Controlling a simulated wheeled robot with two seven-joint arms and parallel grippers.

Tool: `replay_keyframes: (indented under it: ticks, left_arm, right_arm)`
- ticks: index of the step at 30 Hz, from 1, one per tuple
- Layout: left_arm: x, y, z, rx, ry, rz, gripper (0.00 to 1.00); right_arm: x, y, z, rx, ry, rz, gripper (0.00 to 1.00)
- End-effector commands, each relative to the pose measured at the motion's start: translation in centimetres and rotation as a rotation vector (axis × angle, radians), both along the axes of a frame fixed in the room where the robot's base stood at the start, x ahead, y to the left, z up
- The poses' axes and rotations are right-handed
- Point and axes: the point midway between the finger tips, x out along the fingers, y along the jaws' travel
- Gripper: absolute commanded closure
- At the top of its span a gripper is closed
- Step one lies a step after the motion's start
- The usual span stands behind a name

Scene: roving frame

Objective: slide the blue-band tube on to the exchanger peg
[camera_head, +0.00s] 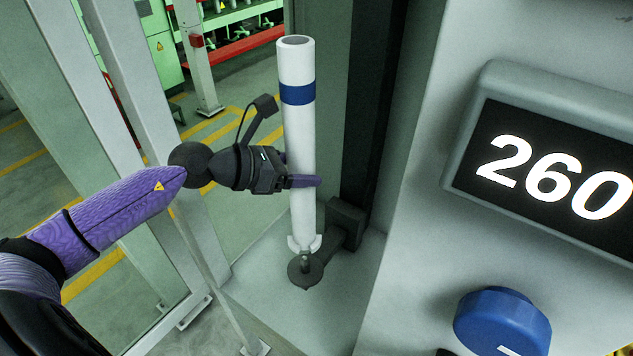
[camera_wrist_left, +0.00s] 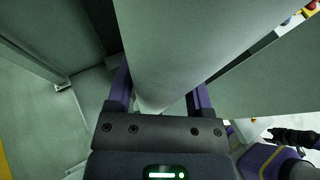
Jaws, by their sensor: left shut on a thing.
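The blue-band tube (camera_head: 297,140) is white, with a dark blue band near its open top. It stands nearly upright in the head view. My left gripper (camera_head: 302,182) is shut on it below mid-length. The wrist view shows the tube (camera_wrist_left: 195,45) large between the two purple fingers (camera_wrist_left: 160,95). The tube's lower end has a flared, notched white rim. The exchanger peg (camera_head: 305,262) shows as a short dark part right below that rim, on a round dark disc. I cannot tell whether the peg's tip is inside the tube. My right gripper is not seen.
A dark bracket (camera_head: 345,222) joins the disc to a dark upright post. On the right is a grey panel with a display (camera_head: 555,165) reading 260 and a blue knob (camera_head: 502,322). Pale frame posts (camera_head: 130,120) stand left, close to my arm.

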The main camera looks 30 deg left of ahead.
Motion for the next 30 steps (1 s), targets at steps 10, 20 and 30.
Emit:
replay_keyframes:
  ticks: [10, 20, 30]
  left_arm:
    - [-0.1, 0.0, 0.1, 0.0, 0.0, 0.001, 1.0]
    - [-0.1, 0.0, -3.3, 0.0, 0.003, 0.003, 1.0]
    - [-0.1, 0.0, -4.8, 0.001, 0.0, 0.002, 1.0]
  right_arm:
    - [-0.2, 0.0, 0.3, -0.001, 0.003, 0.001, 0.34]
    - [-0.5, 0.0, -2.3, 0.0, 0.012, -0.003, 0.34]
    - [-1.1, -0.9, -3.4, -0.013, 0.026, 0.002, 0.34]
